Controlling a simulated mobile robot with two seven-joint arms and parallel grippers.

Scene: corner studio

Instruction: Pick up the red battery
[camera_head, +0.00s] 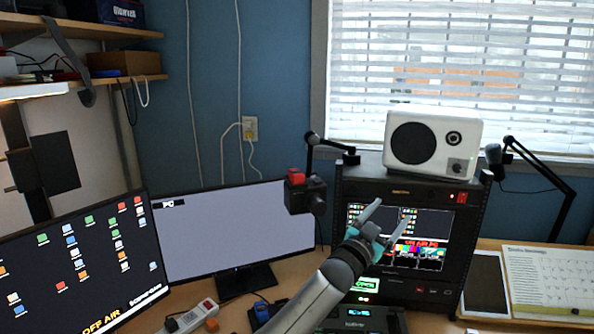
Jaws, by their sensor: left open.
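A small red block (296,174) sits on top of a black box-shaped device (305,195), in front of the wide monitor's right edge. It is the clearest red item, but it is too small for me to tell for sure that it is the red battery. My left gripper (391,209) is open and empty, with its fingers pointing up in front of the rack's screen. It is to the right of the red block and a little lower in the picture, apart from it. My right gripper is not in view.
A black rack (347,207) with a lit screen stands behind my gripper, with a white speaker (433,142) on top. Microphone arms stand on both sides of the rack. A wide monitor (230,232) and a power strip (190,318) are at the left.

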